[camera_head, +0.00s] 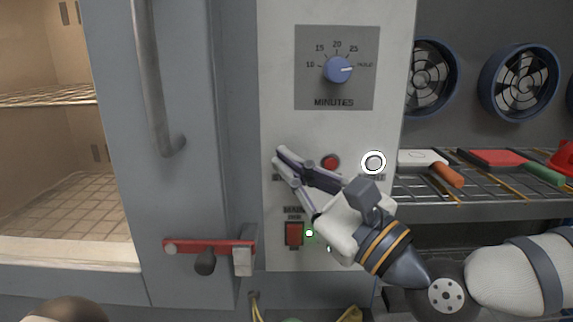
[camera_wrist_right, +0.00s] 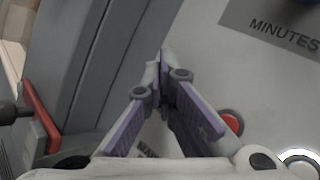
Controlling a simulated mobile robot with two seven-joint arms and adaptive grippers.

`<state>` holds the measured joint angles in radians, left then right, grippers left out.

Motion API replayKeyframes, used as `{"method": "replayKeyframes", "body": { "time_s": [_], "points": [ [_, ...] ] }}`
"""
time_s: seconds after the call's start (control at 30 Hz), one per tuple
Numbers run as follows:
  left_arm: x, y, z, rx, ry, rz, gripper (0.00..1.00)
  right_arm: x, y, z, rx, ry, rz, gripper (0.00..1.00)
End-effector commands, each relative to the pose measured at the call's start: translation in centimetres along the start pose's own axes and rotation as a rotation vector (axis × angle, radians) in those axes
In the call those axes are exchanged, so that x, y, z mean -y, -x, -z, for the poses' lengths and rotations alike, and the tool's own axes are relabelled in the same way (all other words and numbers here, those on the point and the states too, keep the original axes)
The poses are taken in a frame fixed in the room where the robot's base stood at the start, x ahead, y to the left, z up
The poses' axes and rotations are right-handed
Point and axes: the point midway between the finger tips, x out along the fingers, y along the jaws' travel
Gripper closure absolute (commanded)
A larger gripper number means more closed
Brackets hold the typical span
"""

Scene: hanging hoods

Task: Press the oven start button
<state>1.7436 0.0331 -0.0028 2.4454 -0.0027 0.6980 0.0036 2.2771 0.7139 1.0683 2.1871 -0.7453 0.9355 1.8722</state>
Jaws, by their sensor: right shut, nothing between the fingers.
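The oven's pale control panel (camera_head: 330,125) faces me in the head view. My right gripper (camera_head: 279,159) is shut and empty, with its fingertips over the left part of the panel's button row. Its fingers also show in the right wrist view (camera_wrist_right: 164,62). They hide whatever lies behind them, and I cannot tell whether the tips touch the panel. A red button (camera_head: 330,162) is visible just right of the fingers, and also in the wrist view (camera_wrist_right: 233,122). A white-ringed button (camera_head: 373,162) is farther right. The labels below are mostly covered. My left gripper is not in view.
A blue timer dial (camera_head: 338,69) is above the buttons. A tool shelf (camera_head: 480,210) is right.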

Motion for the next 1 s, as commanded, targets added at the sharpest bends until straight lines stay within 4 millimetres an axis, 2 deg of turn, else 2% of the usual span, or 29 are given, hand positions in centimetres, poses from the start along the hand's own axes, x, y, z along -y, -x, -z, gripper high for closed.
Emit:
{"method": "replayKeyframes", "body": {
  "time_s": [0.47,1.0],
  "points": [
    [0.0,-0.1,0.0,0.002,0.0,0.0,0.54,0.1,-0.1,0.1,0.0,0.0,0.002,1.0],
    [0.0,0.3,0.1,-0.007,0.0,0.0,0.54,-0.7,1.0,-0.7,0.0,0.0,0.001,1.0]
  ]
}}
